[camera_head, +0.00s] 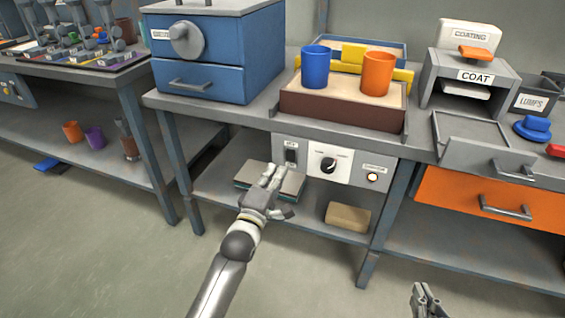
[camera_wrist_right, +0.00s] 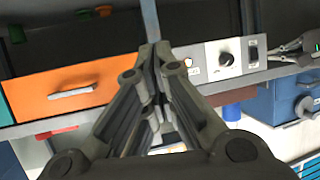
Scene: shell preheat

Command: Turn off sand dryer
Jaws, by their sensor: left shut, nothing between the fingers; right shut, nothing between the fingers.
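The sand dryer is a brown box with a sand-filled tray (camera_head: 340,109) on the bench. The grey panel (camera_head: 345,182) below it carries a black rocker switch (camera_head: 291,156), a dial (camera_head: 328,164) and a small lamp (camera_head: 372,177) that looks lit. The right wrist view shows the switch (camera_wrist_right: 253,53), dial (camera_wrist_right: 226,59) and lamp (camera_wrist_right: 188,62), seemingly upside down. My left gripper (camera_head: 272,178) is shut and empty, just below and left of the switch, apparently apart from it. My right gripper (camera_head: 424,292) is shut and empty, low in front of the bench, away from the panel.
A blue cup (camera_head: 315,68) and an orange cup (camera_head: 377,74) stand on the sand. A blue cabinet (camera_head: 215,57) is at the left, and an orange drawer (camera_head: 460,196) at the right. A tan block (camera_head: 347,217) lies on the lower shelf. The floor in front is clear.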

